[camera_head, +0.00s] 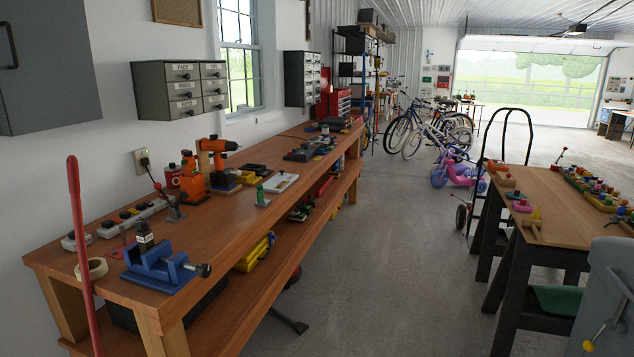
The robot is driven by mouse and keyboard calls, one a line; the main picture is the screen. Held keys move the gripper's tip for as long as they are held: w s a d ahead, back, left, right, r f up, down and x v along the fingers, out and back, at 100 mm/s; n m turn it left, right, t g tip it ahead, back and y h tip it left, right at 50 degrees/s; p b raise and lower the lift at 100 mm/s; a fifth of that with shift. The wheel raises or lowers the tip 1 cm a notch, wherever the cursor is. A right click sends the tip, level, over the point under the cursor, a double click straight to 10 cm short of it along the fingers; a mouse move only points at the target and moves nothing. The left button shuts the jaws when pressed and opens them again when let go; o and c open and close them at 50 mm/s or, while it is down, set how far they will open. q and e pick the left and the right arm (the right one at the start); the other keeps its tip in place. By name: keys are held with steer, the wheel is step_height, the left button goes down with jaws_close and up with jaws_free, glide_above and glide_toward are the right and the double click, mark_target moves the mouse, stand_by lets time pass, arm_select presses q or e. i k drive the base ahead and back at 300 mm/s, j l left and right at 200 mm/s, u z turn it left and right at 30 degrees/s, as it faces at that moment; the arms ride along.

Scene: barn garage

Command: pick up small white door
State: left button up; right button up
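A small white flat panel (281,183) with a dark fitting lies on the long wooden workbench (240,205), around the middle of its length. It looks like the small white door, but it is too small to be sure. A green-topped piece (262,197) on a pale base stands just in front of it. Neither of my grippers shows in the head view.
A blue vise (160,268), an orange drill (215,146) and power strips stand on the bench's near half. A red pole (80,240) rises at the near end. Bare concrete floor (370,255) separates the bench from a wooden table (550,210) at right.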

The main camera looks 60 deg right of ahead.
mark_target(271, 185)
steer(key=z, duration=2.35)
steer(key=i+l, duration=0.1)
steer(key=i, duration=5.25)
steer(key=i+l+u, duration=0.1)
steer(key=u, duration=0.3)
steer(key=i+l+u, duration=0.15)
steer(key=u, duration=0.2)
steer(key=l+u, duration=0.15)
steer(key=u, duration=0.25)
steer(key=i+l, duration=0.05)
